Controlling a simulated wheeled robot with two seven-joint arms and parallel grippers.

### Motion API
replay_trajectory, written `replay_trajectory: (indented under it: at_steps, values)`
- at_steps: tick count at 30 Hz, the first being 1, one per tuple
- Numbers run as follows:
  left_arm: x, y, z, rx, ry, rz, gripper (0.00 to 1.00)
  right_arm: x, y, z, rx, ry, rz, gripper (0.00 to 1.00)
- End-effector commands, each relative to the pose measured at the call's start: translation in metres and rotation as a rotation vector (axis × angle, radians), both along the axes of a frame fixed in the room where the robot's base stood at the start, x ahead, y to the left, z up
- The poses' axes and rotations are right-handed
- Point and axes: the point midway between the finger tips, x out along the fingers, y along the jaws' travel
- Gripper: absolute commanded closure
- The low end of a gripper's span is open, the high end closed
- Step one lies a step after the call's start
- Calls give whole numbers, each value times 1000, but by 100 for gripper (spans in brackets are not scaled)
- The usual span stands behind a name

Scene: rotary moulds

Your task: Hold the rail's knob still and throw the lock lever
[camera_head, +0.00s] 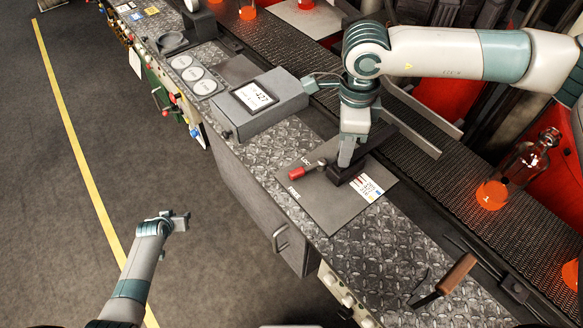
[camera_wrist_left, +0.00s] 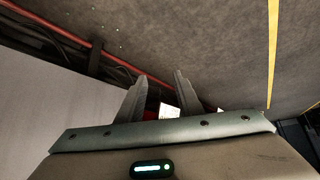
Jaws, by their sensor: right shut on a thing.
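My right gripper (camera_head: 347,158) points down over the grey plate (camera_head: 335,211) and is shut on the rail's knob, which its fingers hide. Below the fingertips is a dark block (camera_head: 341,178), and a dark grey bar (camera_head: 411,134) runs behind the gripper. The lock lever has a red grip (camera_head: 297,173) and lies left of the gripper, between the printed words LOCK and FREE. My left gripper (camera_head: 182,220) is over the floor, well left of the plate. In the left wrist view its two fingers (camera_wrist_left: 160,92) stand apart with nothing between them.
A grey box with a display (camera_head: 262,106) stands on the bench left of the plate. A wooden-handled tool (camera_head: 457,274) lies at the right, and a glass bottle with orange contents (camera_head: 510,177) stands behind. A cabinet handle (camera_head: 281,241) projects from the bench front. Open floor surrounds my left gripper.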

Motion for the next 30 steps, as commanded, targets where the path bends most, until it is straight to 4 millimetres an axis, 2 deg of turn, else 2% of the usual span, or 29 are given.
replay_trajectory:
  at_steps: [1, 5, 6, 10, 15, 20, 24, 27, 30]
  values:
    - [25, -1, 31, -5, -41, -16, 67, 1, 0, 1, 1, -2, 0, 100]
    - [74, -11, 105, -25, -122, -61, 67, 1, 0, 1, 1, -2, 0, 100]
    - [86, -16, 129, -32, -147, -78, 67, 1, 0, 1, 1, -2, 0, 100]
    - [119, -33, 207, -47, -224, -142, 67, 1, 0, 1, 1, -2, 0, 100]
    - [140, -61, 308, -58, -317, -242, 67, 1, 0, 1, 1, -3, 0, 100]
    - [139, -94, 397, -53, -393, -357, 67, 1, 0, 1, 2, -3, 0, 100]
    - [119, -134, 460, -48, -433, -480, 67, 1, 0, 1, 2, -3, 0, 100]
    - [92, -172, 490, -51, -432, -590, 67, 1, 0, 1, 2, -3, -1, 100]
    - [54, -216, 504, -61, -397, -718, 67, 1, 0, 1, 2, -3, -1, 100]
